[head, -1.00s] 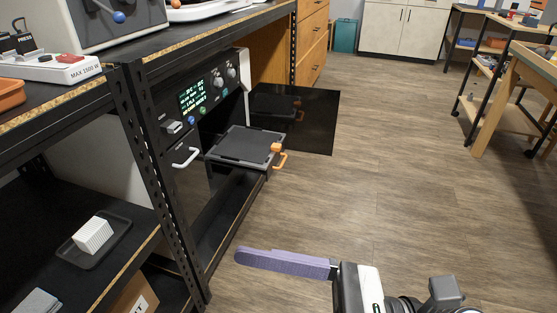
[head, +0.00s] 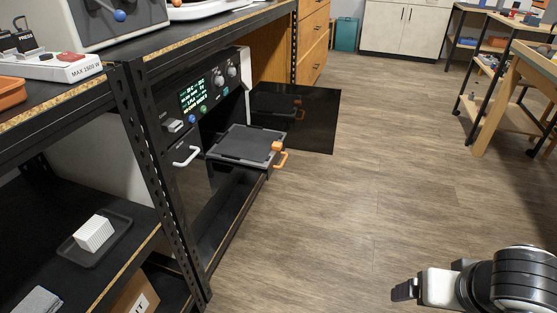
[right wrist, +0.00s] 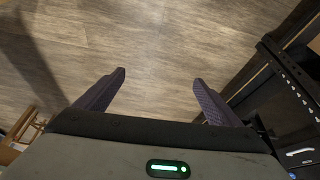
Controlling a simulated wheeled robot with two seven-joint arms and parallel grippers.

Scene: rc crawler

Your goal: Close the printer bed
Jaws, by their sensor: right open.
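The printer bed (head: 240,146) is a dark grey plate in a light frame, slid out of the black printer (head: 203,104) on the left shelf unit. An orange handle (head: 279,153) sits at its front right end. The printer's dark glass door (head: 305,120) stands swung open behind the bed. My right gripper (head: 402,291) is at the lower right, over the floor and well apart from the bed. In the right wrist view its two purple fingers (right wrist: 160,84) are spread, with nothing between them. My left gripper is not in view.
The black shelf unit's post (head: 150,170) stands left of the printer. A tray (head: 118,240) with a white block lies on a lower shelf. The wooden floor (head: 330,220) between gripper and printer is clear. A wooden table (head: 495,95) stands at the far right.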

